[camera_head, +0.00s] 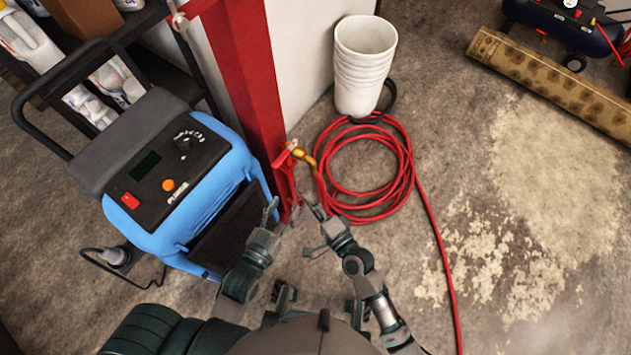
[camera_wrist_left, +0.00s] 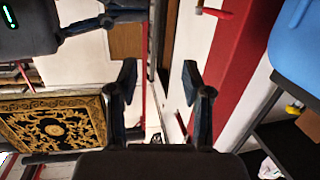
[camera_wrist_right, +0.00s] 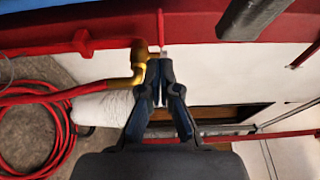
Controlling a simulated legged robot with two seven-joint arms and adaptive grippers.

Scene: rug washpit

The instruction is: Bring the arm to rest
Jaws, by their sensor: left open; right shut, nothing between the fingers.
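My left gripper (camera_head: 281,214) is open and empty in front of the foot of the red post (camera_head: 245,75). In the left wrist view its two fingers (camera_wrist_left: 158,82) stand well apart with nothing between them. My right gripper (camera_head: 314,207) is shut and empty, just below the brass tap (camera_head: 304,156) in the head view. In the right wrist view its closed fingertips (camera_wrist_right: 160,76) overlap the edge of the brass tap (camera_wrist_right: 138,68); I cannot tell whether they touch it. Both arms reach forward from my body, with the grippers close together.
A blue machine (camera_head: 190,190) stands close on the left, before a shelf. A coiled red hose (camera_head: 345,190) lies right of the tap, one length running forward. Floor at right is open.

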